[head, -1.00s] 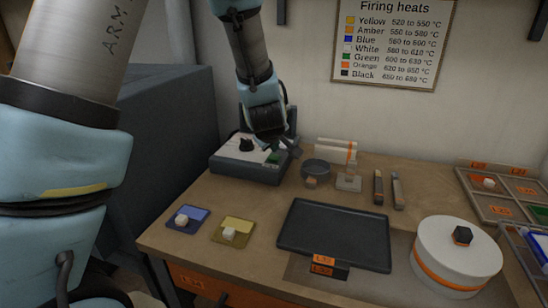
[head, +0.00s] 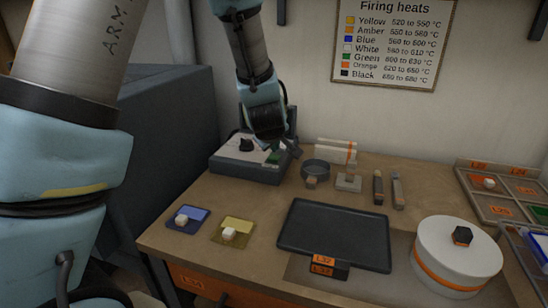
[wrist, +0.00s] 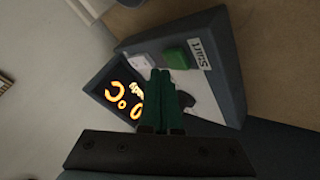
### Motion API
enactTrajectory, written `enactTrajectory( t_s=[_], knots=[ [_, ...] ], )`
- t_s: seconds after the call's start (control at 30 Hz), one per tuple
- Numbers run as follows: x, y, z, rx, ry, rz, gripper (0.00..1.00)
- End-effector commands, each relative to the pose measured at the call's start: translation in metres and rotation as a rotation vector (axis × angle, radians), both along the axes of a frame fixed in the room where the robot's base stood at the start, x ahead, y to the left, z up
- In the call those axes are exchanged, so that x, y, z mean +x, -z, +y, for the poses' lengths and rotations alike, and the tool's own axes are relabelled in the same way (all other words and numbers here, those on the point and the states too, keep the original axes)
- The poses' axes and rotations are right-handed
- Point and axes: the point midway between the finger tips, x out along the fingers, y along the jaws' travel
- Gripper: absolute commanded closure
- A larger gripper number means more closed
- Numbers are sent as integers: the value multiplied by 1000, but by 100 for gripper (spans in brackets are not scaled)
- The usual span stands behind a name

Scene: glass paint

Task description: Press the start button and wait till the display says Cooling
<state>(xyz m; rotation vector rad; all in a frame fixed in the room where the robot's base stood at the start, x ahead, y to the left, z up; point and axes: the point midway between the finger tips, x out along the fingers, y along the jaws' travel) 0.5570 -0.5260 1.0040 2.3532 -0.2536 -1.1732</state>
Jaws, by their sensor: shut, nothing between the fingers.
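The control box (head: 232,168) stands at the back left of the bench. In the wrist view its green button (wrist: 177,58) is beside a white label (wrist: 201,55) that appears to read START. The box's dark display (wrist: 122,100) shows orange characters, partly covered by my fingers; I cannot read the full wording. My gripper (wrist: 160,73) is shut and empty, its green fingertips close to the button's edge. I cannot tell whether they touch it. In the head view my gripper is over the box and the fingertips are hard to make out.
A dark tray (head: 335,233) lies mid-bench, with a white round lidded pot (head: 456,262) to its right. A blue tile (head: 187,219) and a yellow tile (head: 232,230) lie at the front left.

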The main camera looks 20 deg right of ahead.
Motion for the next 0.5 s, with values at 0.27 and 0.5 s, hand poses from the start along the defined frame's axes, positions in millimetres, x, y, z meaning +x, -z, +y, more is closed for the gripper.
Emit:
enactTrajectory(
  t_s=[0.27,0.5],
  knots=[
    [0,3,0,0,0,0,100],
    [0,9,0,0,0,0,100]
  ],
)
